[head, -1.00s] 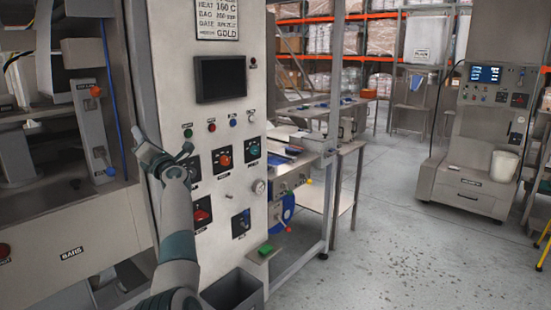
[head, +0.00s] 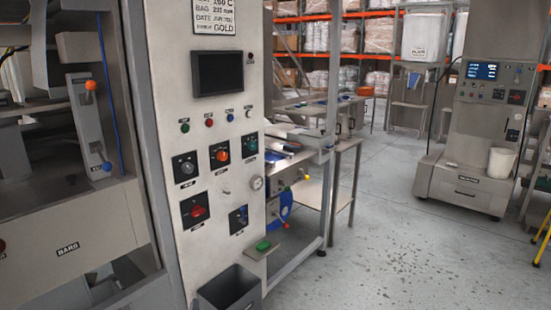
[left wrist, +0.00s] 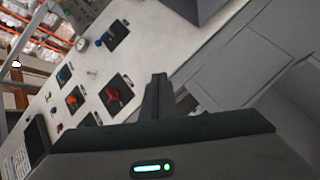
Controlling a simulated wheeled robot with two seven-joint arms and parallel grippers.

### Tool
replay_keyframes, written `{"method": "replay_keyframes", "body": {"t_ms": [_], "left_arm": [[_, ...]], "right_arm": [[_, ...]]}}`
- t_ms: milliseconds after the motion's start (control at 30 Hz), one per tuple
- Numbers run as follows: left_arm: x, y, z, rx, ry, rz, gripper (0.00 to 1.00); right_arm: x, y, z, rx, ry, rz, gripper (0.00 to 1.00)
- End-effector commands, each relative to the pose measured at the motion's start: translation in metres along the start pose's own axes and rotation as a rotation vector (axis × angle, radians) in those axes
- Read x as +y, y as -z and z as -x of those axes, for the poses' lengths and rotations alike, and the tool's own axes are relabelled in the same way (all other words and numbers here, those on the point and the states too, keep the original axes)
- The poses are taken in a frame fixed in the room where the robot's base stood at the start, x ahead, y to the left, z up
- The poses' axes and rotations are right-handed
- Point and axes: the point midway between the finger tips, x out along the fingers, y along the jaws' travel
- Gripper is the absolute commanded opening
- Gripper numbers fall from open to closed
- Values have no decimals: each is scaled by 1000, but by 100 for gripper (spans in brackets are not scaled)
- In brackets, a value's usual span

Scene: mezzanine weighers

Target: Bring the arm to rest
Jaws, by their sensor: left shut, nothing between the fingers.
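My left gripper (left wrist: 158,82) shows in the left wrist view, its fingers together and nothing between them. It points toward the pale control panel (left wrist: 92,75), which lies tilted in that view, and I see no contact with it. In the head view neither gripper shows. The control panel (head: 220,100) stands upright there, with a dark screen (head: 219,74), a row of small buttons and several knobs. Among them are an orange knob (head: 221,155) and a red knob (head: 197,210).
A grey bin (head: 229,290) and a small shelf with a green item (head: 263,246) sit below the panel. A machine with levers (head: 92,125) stands at the left. Another machine (head: 470,150) with a white bucket (head: 500,161) stands right. The floor (head: 370,245) between is clear.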

Motion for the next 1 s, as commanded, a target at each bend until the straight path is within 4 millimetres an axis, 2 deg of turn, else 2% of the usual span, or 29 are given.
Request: {"method": "replay_keyframes", "body": {"t_ms": [33,200,367,500,767,967,1000], "left_arm": [[-27,-20,13,-40,27,-47,0],[-105,-78,60,-177,102,-206,0],[-176,-126,115,-312,165,-347,0],[-236,-162,169,-432,214,-465,0],[-340,-214,286,-666,289,-671,0],[-411,-239,388,-855,333,-819,0],[-424,-243,410,-894,340,-847,0]], "right_arm": [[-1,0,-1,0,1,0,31],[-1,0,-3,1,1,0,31],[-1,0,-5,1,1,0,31],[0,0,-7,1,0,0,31],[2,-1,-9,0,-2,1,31],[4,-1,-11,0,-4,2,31],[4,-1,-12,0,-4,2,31]]}}
